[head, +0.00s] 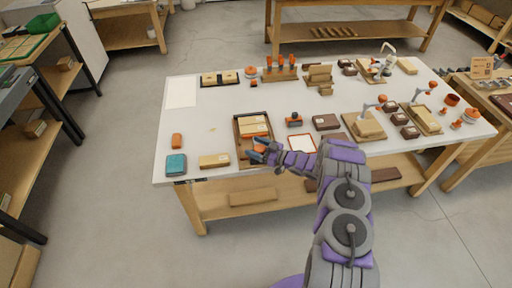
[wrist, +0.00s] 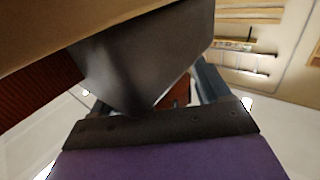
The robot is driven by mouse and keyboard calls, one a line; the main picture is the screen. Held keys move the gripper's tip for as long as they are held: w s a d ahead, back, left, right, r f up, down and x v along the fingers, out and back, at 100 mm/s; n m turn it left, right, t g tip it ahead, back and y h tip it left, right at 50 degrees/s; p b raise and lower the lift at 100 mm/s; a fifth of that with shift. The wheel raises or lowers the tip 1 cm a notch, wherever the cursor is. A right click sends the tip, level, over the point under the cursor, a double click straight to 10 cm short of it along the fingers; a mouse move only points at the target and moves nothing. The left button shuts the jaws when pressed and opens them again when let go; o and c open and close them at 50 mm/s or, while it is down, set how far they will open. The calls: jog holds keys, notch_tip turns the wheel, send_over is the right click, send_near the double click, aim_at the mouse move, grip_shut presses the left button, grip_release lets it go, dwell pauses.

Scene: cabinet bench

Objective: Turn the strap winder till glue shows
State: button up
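My gripper (head: 257,148) is over the front part of a dark-framed wooden tray (head: 237,134) at the table's front edge. Its blue-grey fingers are apart, with an orange piece (head: 260,148) between or just behind them. I cannot tell whether they touch it, or whether it belongs to the strap winder. In the wrist view, a large dark block (wrist: 145,60) fills the middle close to the camera and hides most of the finger space. A reddish-brown piece (wrist: 180,92) shows between the fingers. I cannot make out any glue.
A tan block (head: 214,161), a teal box (head: 176,165) and an orange piece (head: 177,141) lie left of the tray. A dark device with an orange knob (head: 294,120) and a red-edged white sheet (head: 302,143) lie to the right. The table's left middle is mostly clear.

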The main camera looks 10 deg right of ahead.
jog(key=c, duration=0.9)
jog(key=shift+r+m+t+h+p, duration=0.15)
jog(key=shift+m+t+h+p, duration=0.15)
jog(key=shift+t, duration=0.1)
jog(key=shift+w+m+t+h+p, duration=0.1)
jog(key=shift+m+t+h+p, duration=0.55)
jog(key=shift+m+t+h, duration=0.4)
jog(key=m+t+h, duration=0.1)
jog(key=h, duration=0.1)
jog(key=m+t+h+p, duration=0.1)
jog(key=m+t+h, duration=0.1)
jog(key=shift+w+d+h, duration=0.15)
jog(key=shift+d+h, duration=0.05)
jog(key=shift+h, duration=0.15)
jog(key=m+h, duration=0.1)
jog(key=h, duration=0.1)
jog(key=m+t+h+b, duration=0.1)
jog(key=m+h, duration=0.2)
jog(key=h, duration=0.1)
jog(key=shift+w+d, duration=0.15)
jog(key=shift+d, duration=0.15)
jog(key=shift+d+m+h+b, duration=0.15)
jog(key=shift+m+h+b, duration=0.45)
jog(key=shift+h, duration=0.3)
jog(key=shift+d+m+h+b, duration=0.1)
jog(key=shift+m+h+b, duration=0.5)
jog(key=shift+h, duration=0.3)
jog(key=shift+r+m+h, duration=0.1)
jog(key=shift+m+h, duration=0.15)
jog(key=shift+h, duration=0.05)
